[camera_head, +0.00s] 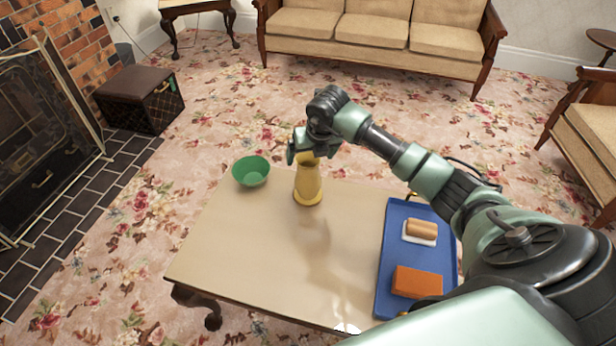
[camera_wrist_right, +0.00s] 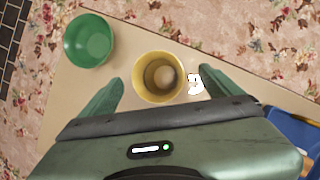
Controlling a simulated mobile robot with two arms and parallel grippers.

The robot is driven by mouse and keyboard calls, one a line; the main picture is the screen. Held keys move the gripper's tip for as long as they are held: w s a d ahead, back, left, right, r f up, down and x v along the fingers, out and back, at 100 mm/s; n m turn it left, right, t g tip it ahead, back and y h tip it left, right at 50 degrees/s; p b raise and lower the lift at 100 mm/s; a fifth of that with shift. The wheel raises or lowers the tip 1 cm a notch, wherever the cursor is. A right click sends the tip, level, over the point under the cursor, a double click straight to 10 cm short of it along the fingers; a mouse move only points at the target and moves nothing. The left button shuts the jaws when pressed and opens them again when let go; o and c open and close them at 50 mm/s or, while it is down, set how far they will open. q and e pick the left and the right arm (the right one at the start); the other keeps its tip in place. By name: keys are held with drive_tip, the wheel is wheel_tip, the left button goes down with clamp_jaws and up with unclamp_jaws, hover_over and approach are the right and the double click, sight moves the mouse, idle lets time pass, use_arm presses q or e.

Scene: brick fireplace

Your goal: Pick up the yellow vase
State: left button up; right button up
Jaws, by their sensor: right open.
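The yellow vase (camera_head: 308,186) stands upright on the low table, near its far edge. In the right wrist view its round open mouth (camera_wrist_right: 158,77) faces the camera. My right gripper (camera_head: 302,152) is over the top of the vase and partly hides it in the head view. In the right wrist view its two green fingers (camera_wrist_right: 160,88) are apart, one on each side of the vase mouth, with gaps showing. Whether the fingertips reach below the rim I cannot tell. My left gripper is in neither view.
A green bowl (camera_head: 251,171) sits left of the vase. A blue tray (camera_head: 390,270) at the table's right holds a bread roll (camera_head: 421,229) on a white base and an orange block (camera_head: 417,282). The table's (camera_head: 270,260) front left is clear. A sofa (camera_head: 372,30) stands behind.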

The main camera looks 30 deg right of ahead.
sight(309, 159)
drive_tip(key=x, duration=0.3)
drive_tip(key=shift+f, duration=0.1)
clamp_jaws()
